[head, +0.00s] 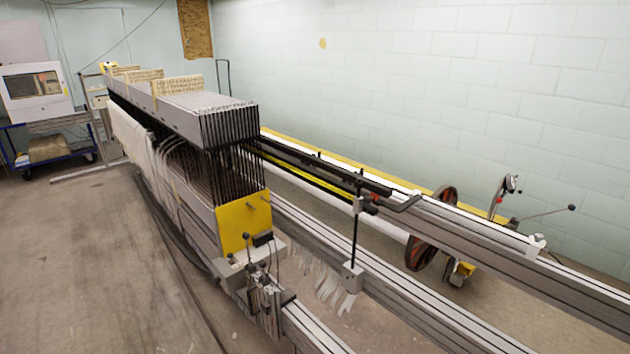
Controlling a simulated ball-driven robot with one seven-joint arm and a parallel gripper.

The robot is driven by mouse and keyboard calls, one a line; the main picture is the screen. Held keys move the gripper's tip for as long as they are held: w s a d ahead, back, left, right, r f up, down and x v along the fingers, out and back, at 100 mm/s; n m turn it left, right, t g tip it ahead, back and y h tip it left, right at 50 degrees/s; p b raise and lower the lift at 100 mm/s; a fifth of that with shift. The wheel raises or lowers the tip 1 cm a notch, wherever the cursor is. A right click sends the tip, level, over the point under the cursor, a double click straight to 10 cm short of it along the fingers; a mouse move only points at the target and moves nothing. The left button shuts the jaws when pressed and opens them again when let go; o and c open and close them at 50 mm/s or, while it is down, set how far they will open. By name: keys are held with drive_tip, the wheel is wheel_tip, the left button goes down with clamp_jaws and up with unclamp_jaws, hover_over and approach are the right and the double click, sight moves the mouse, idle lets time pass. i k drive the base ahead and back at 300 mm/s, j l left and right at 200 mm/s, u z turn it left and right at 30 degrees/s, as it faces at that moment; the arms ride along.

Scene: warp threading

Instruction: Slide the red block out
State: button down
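My gripper and arm do not show in the head view. No large red block stands out. A small dark red piece (376,198) shows beside the black crank handle on the rail, right of the middle. Another tiny red spot (499,200) shows on the lever post at the right. Both are too small to tell whether either is the red block.
A long loom with a grey top (195,113) and yellow end plate (243,222) fills the middle. Long metal rails (480,250) run to the lower right. A dark red wheel (432,228) stands behind them. Concrete floor (85,260) is open at left.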

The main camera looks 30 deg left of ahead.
sight(368, 200)
drive_tip(key=i+j+u, duration=0.1)
drive_tip(key=i+j, duration=0.35)
drive_tip(key=j, duration=0.35)
drive_tip(key=i+j+u, duration=0.1)
drive_tip(key=i+j, duration=0.35)
drive_tip(key=j, duration=0.3)
drive_tip(key=i+j+u, duration=0.15)
drive_tip(key=i+j, duration=0.35)
drive_tip(key=j, duration=0.2)
drive_tip(key=i+j+u, duration=0.1)
drive_tip(key=i+j, duration=0.4)
drive_tip(key=j, duration=0.15)
